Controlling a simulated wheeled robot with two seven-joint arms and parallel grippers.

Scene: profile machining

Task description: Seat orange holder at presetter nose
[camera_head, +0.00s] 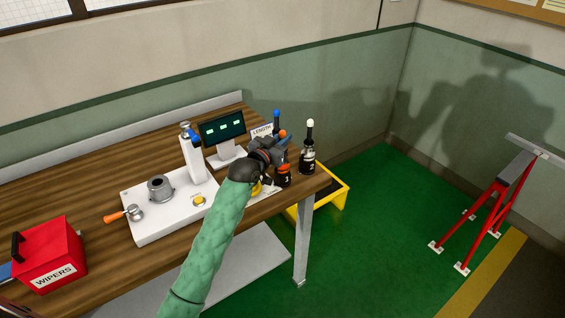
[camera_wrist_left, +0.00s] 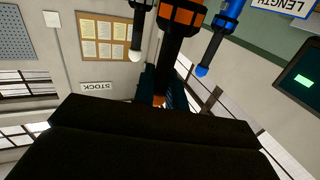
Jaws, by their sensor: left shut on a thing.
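The orange holder (camera_head: 284,180) is upright at the right end of the bench, with an orange band low down and an orange tip above the gripper. My left gripper (camera_head: 279,153) is shut on its dark upper part, and the fingers hide some of it. In the wrist view the orange holder (camera_wrist_left: 183,16) runs down the middle towards the dark gripper body. I cannot tell if its base touches the surface below. The presetter nose (camera_head: 160,187) is a grey, empty-looking round socket on the white presetter base (camera_head: 160,228). My right gripper is out of view.
A blue-tipped holder (camera_head: 277,119) stands just behind the gripper, and a white-tipped holder (camera_head: 309,153) to its right. A red wipers box (camera_head: 48,258) sits at left.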

